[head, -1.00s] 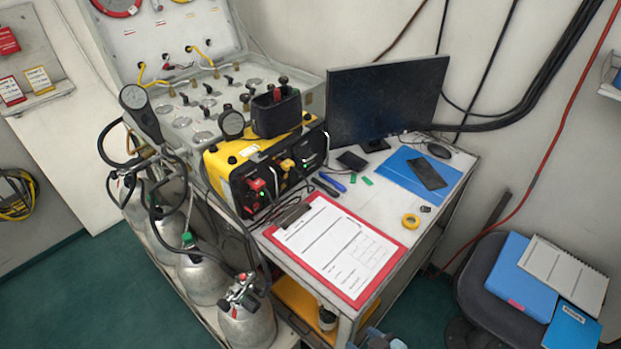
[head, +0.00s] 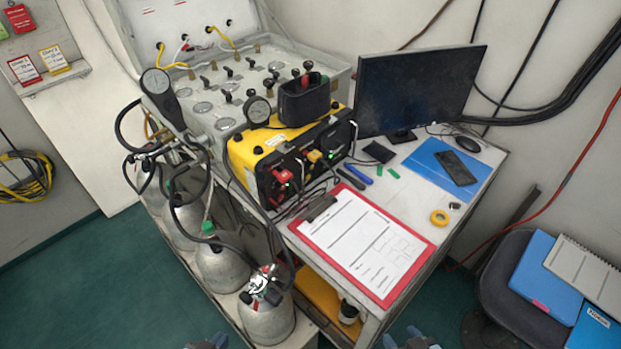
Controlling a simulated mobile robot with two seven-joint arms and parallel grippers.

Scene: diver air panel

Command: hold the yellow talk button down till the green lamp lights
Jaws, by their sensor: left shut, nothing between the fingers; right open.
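The yellow and black communications unit (head: 262,148) stands on the table in front of the valve panel. Its black front carries a small yellow part (head: 314,156), which looks like the talk button, and a red part (head: 281,176). One small green spot (head: 331,156) shows right of the yellow part and another (head: 290,185) by the red part; I cannot tell which is the lamp. My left gripper (head: 212,342) is shut and empty at the bottom edge. My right gripper (head: 410,340) is open at the bottom edge. Both are mostly cut off and far from the unit.
A red clipboard (head: 424,258) lies in front of the unit. A monitor (head: 420,88), blue folder (head: 425,160) and yellow tape roll (head: 439,217) share the table. Gas cylinders (head: 222,268) with hoses stand at left. A chair (head: 495,290) with folders is at right.

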